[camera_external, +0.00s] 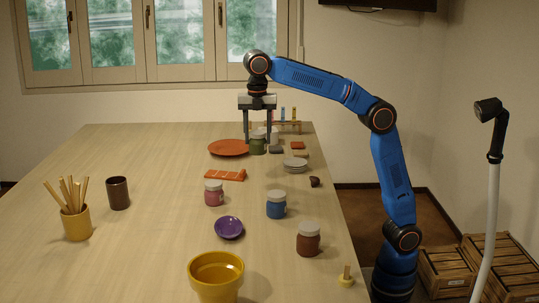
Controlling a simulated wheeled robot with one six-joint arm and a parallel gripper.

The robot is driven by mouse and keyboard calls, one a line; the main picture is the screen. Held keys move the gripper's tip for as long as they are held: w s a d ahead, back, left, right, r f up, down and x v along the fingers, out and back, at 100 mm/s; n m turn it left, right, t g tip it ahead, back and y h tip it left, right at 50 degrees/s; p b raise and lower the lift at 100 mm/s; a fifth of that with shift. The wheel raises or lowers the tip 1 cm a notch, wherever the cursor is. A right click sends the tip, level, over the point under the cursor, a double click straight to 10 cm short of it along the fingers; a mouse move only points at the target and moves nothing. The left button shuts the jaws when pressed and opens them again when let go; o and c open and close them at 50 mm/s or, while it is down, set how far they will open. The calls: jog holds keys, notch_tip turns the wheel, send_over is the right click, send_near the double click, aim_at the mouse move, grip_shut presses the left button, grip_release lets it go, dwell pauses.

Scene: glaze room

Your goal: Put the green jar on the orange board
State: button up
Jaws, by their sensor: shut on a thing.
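The green jar (258,147) with a pale lid is at the far part of the table. My gripper (257,140) points straight down over it, with one finger on each side, shut on the jar. The jar is upright. I cannot tell whether its base touches the table or hangs just above it. The round orange board (228,148) lies flat directly left of the jar, with its bare top showing. The jar is at the board's right edge in this view, and the gripper's left finger hangs in front of that edge.
Close right of the jar are a grey block (277,150), stacked plates (295,164) and a tube rack (287,127). An orange striped cloth (226,175) lies nearer. Pink (214,196), blue (276,208) and brown (308,243) jars stand in front. The table's left is mostly clear.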

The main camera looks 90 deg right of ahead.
jog(key=w, duration=0.5)
send_over(239, 174)
jog(key=shift+d+f, duration=0.1)
jog(key=shift+f, duration=3.6)
jog(key=o, duration=1.4)
jog(key=shift+f, duration=0.1)
jog(key=shift+c, duration=0.2)
